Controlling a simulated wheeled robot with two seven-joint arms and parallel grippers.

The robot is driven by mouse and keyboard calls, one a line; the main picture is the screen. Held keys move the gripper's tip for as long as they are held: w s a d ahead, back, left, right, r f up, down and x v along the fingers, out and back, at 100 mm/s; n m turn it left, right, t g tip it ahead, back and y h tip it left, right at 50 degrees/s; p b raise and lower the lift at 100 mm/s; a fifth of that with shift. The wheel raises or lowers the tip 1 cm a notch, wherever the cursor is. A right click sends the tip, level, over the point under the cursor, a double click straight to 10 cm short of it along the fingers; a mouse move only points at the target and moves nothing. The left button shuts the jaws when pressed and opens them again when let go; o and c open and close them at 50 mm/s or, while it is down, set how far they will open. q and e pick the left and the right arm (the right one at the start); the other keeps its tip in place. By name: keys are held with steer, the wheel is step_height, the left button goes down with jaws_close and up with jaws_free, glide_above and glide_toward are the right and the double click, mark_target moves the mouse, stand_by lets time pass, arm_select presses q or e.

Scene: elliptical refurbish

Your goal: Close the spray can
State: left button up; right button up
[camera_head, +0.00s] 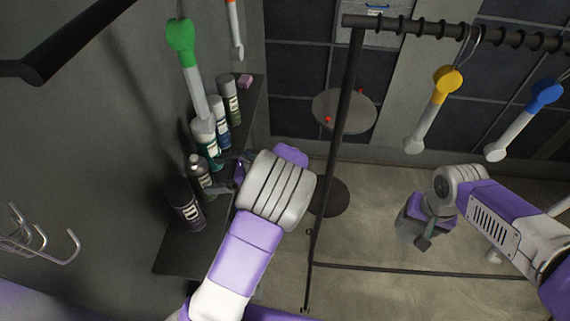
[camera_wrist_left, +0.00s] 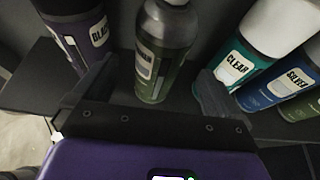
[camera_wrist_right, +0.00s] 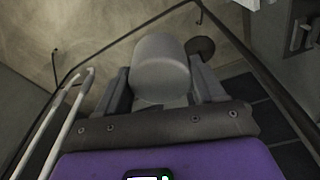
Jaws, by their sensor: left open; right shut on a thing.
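The spray can without a cap (camera_head: 201,178) stands upright on the dark shelf, its small nozzle bare on top. It is dark green in the left wrist view (camera_wrist_left: 160,50). My left gripper (camera_head: 226,172) is open beside it, with one finger on each side of the can in the left wrist view. Whether the fingers touch it I cannot tell. My right gripper (camera_head: 425,225) is out over the floor, away from the shelf. It is shut on a grey rounded cap (camera_wrist_right: 160,68), which sits between its fingers in the right wrist view.
A CLEAR can (camera_wrist_left: 242,62) and a blue can (camera_wrist_left: 282,82) stand close on the other side. A dark clothes rack pole (camera_head: 335,150) rises between my arms. A round stand (camera_head: 343,111) is behind it.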

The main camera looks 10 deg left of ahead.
arm_select(q)
steer(key=shift+a+f, duration=0.25)
steer(key=shift+a, duration=0.25)
steer(key=shift+f+x, duration=0.15)
steer(key=shift+x, duration=1.15)
steer(key=shift+f+x, duration=0.2)
steer(key=shift+x, duration=1.1)
arm_select(e)
steer(key=shift+r, duration=0.2)
arm_select(q)
steer(key=shift+s+d, duration=0.1)
steer(key=shift+d, duration=0.1)
steer(key=shift+c, duration=0.3)
steer(key=c, duration=1.3)
steer(key=shift+r, duration=0.1)
